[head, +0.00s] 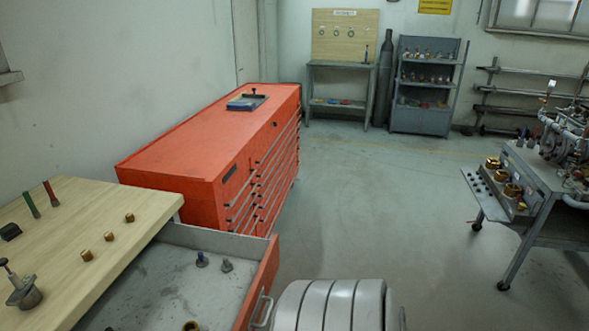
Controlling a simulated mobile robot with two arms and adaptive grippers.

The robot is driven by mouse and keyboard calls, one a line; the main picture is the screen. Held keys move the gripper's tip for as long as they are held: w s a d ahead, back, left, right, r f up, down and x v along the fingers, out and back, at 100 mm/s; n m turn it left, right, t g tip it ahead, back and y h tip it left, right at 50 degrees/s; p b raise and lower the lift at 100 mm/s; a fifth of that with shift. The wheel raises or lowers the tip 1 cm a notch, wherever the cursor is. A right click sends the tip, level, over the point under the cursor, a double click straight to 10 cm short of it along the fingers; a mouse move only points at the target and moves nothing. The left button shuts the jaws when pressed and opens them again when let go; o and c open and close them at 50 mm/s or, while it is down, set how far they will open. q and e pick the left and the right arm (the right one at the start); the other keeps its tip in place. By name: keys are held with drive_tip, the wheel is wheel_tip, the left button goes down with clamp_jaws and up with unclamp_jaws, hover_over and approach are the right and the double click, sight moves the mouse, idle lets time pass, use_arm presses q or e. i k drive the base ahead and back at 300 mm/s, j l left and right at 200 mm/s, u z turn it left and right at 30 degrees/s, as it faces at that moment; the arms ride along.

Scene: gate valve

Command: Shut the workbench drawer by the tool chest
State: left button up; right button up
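The workbench drawer (185,271) stands open, pulled out from under the wooden bench top (107,215) at the lower left. Its red front panel (266,268) faces right and carries a metal handle (262,311). Inside the grey drawer lie two small knobbed fittings, one bluish (202,260) and one grey (227,265), and a brass piece (190,326) at the bottom edge. The red tool chest (215,150) stands just beyond the drawer, its own drawers looking shut. Neither of my grippers shows. A grey ribbed rounded form, which looks like part of my arm, is close to the handle.
On the bench top are several brass fittings (109,236), green and red sticks (31,205) and a valve part (22,291). A wheeled grey cart (543,192) with piping stands at the right. The floor (390,215) between chest and cart is clear.

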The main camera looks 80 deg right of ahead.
sight(163, 288)
drive_tip(key=k+z, duration=0.1)
drive_tip(key=z, duration=1.75)
